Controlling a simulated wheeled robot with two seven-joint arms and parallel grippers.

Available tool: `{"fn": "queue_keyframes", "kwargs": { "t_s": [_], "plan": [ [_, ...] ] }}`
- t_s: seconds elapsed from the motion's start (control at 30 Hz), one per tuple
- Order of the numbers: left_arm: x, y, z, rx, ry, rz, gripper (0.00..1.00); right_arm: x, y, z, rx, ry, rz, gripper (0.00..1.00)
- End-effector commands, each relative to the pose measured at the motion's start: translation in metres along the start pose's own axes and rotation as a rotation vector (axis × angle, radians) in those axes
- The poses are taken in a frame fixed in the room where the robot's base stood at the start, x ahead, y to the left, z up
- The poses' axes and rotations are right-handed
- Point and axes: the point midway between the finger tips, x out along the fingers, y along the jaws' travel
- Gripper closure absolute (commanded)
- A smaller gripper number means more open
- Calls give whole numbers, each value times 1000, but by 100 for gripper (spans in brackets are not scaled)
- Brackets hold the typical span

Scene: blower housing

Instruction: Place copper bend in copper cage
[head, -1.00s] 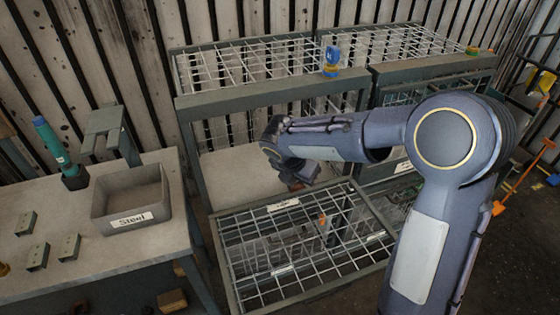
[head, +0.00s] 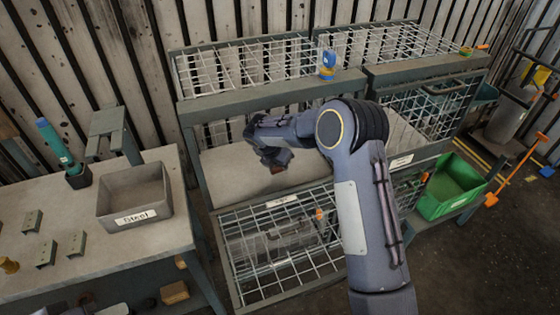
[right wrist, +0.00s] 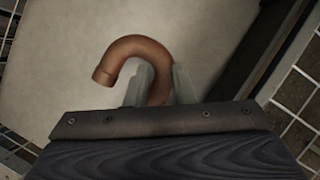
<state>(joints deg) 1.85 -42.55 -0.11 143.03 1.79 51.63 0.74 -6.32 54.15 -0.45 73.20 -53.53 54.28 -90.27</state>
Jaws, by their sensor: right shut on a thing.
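The copper bend (right wrist: 137,48) is a hook-shaped copper tube, held between the fingers of my right gripper (right wrist: 160,85) in the right wrist view. Its curved end points up and left, and a pale floor shows behind it. In the head view my right gripper (head: 274,160) is in front of the open bay of the left wire cage, over its pale floor (head: 225,165). The cage's wire front panel (head: 285,245) is folded down, with a small label (head: 282,201) too small to read surely.
A workbench (head: 60,215) at left holds a grey bin (head: 135,195) labelled Steel, several metal brackets and a teal tool (head: 52,140). A blue-and-yellow object (head: 327,65) stands on the cage frame. A green bin (head: 450,190) is at right.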

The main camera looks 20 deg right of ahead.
Motion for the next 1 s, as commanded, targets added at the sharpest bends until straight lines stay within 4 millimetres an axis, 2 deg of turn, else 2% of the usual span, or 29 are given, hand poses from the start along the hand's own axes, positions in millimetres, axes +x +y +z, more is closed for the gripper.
{"fn": "queue_keyframes", "kwargs": {
  "t_s": [0.7,0.73,0.87,1.0],
  "plan": [
    [6,-3,3,0,0,0,64,10,0,-4,2,-1,2,100],
    [6,-3,3,0,0,0,64,11,0,-5,1,-1,1,76],
    [6,-3,3,0,0,0,64,10,0,-5,1,-1,1,59],
    [6,-3,3,0,0,0,64,10,0,-5,1,0,1,56]
  ]
}}
